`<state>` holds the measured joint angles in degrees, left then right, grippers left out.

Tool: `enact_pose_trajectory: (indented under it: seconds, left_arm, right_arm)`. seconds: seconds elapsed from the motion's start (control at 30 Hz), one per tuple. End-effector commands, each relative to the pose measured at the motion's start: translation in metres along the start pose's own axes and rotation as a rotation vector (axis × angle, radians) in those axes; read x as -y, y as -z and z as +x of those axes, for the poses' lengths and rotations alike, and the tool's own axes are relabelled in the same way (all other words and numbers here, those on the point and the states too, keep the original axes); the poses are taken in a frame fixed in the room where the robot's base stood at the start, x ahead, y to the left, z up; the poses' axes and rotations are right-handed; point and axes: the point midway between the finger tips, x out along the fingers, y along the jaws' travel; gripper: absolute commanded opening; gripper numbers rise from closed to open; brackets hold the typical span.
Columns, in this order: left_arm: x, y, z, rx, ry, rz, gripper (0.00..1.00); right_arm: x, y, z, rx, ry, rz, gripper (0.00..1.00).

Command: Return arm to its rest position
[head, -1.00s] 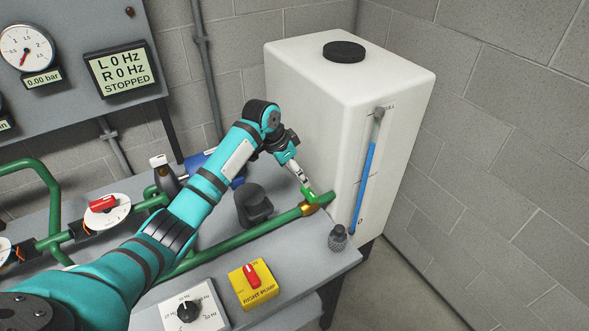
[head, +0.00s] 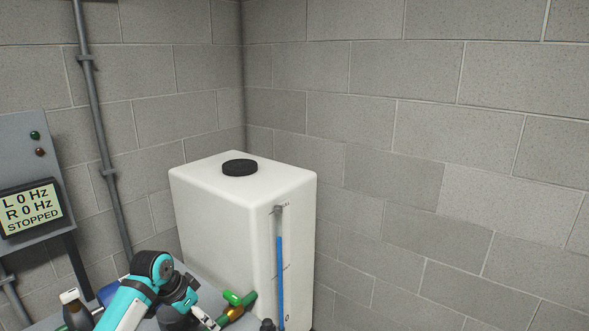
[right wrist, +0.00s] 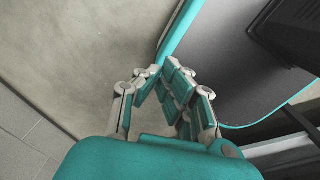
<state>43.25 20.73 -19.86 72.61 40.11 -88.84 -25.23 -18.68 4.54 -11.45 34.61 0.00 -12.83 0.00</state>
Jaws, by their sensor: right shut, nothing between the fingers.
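My left arm comes in at the bottom left of the head view, with its dark wrist at the lower edge. My left gripper (head: 208,320) shows only in part, just left of the green handle (head: 232,298) on the brass valve (head: 235,313). Whether its fingers are open or touching the handle is not clear. In the right wrist view my right gripper (right wrist: 160,72) is shut and empty, its fingertips together above bare floor.
A white tank (head: 235,215) with a black cap (head: 240,167) and a blue level tube (head: 281,270) stands by the wall. A display reading STOPPED (head: 31,210) hangs at left.

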Motion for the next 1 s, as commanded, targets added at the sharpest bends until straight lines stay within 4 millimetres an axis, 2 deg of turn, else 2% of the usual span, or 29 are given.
enact_pose_trajectory:
  seconds: [0.23,0.37,0.57,0.67,0.77,0.83,0.9,1.0]
  left_arm:
    - [-0.023,-0.018,0.019,0.016,0.000,-0.002,0.87]
    - [-0.039,-0.032,0.030,0.024,0.001,-0.008,0.87]
    - [-0.076,-0.063,0.050,0.039,0.006,-0.025,0.87]
    - [-0.100,-0.085,0.058,0.046,0.010,-0.044,0.87]
    - [-0.130,-0.113,0.065,0.052,0.018,-0.075,0.87]
    - [-0.155,-0.139,0.065,0.056,0.027,-0.111,0.87]
    - [-0.180,-0.167,0.061,0.059,0.043,-0.158,0.87]
    - [-0.206,-0.199,0.048,0.063,0.072,-0.223,0.87]
  right_arm:
    - [-0.005,0.035,-0.001,-0.056,-0.006,0.000,0.00]
    - [-0.005,0.041,-0.001,-0.063,-0.007,0.000,0.00]
    - [-0.006,0.041,0.000,-0.062,-0.007,0.000,0.00]
    - [-0.005,0.036,0.000,-0.053,-0.006,0.000,0.00]
    - [-0.004,0.027,0.000,-0.040,-0.005,0.000,0.00]
    - [-0.003,0.023,0.000,-0.034,-0.004,0.000,0.00]
    - [-0.003,0.022,0.000,-0.032,-0.004,0.000,0.00]
    - [-0.004,0.025,0.000,-0.036,-0.005,0.000,0.00]
